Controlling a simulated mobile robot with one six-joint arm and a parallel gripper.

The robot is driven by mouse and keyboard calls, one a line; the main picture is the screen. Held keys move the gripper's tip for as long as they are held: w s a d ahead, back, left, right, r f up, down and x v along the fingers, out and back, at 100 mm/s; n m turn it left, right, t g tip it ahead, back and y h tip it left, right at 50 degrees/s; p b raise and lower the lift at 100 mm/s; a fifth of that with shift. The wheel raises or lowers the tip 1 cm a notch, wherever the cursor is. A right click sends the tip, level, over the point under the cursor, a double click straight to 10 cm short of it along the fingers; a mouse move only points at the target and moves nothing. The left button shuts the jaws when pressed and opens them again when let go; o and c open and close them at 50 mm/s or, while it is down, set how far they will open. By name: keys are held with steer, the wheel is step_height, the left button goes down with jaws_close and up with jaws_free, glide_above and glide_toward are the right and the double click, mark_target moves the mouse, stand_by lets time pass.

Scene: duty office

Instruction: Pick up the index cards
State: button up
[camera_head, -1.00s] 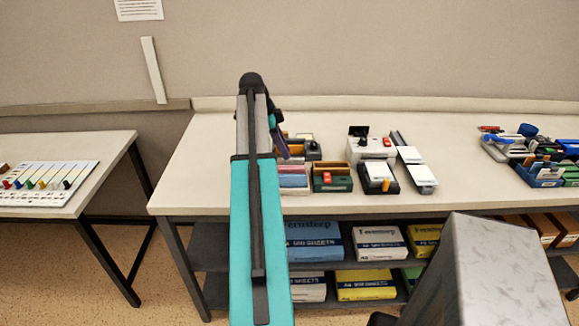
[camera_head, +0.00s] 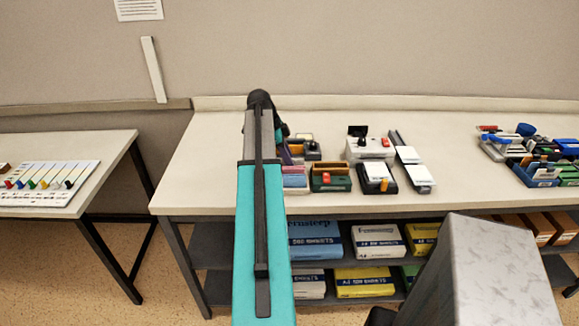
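I cannot tell for sure which item is the index cards. A stack of pink, white and blue cards or pads (camera_head: 294,181) sits near the front of the long table, just right of my arm. A green box with a tan top part (camera_head: 330,178) stands beside it. A white pad on a black holder (camera_head: 377,178) is further right. My teal arm reaches up the picture over the table's left part.
A white device (camera_head: 370,149) and a long grey-white tool (camera_head: 411,162) stand on the table (camera_head: 215,150). Crowded blue trays (camera_head: 538,172) are at the right. Paper packs (camera_head: 378,240) fill the shelves below. The long table's left part is clear.

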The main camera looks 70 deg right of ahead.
steer(key=shift+f, duration=0.1)
stand_by(0.5)
jaws_close()
steer(key=shift+r, duration=0.2)
steer(key=shift+r+b, duration=1.25)
steer(key=shift+r, duration=3.65)
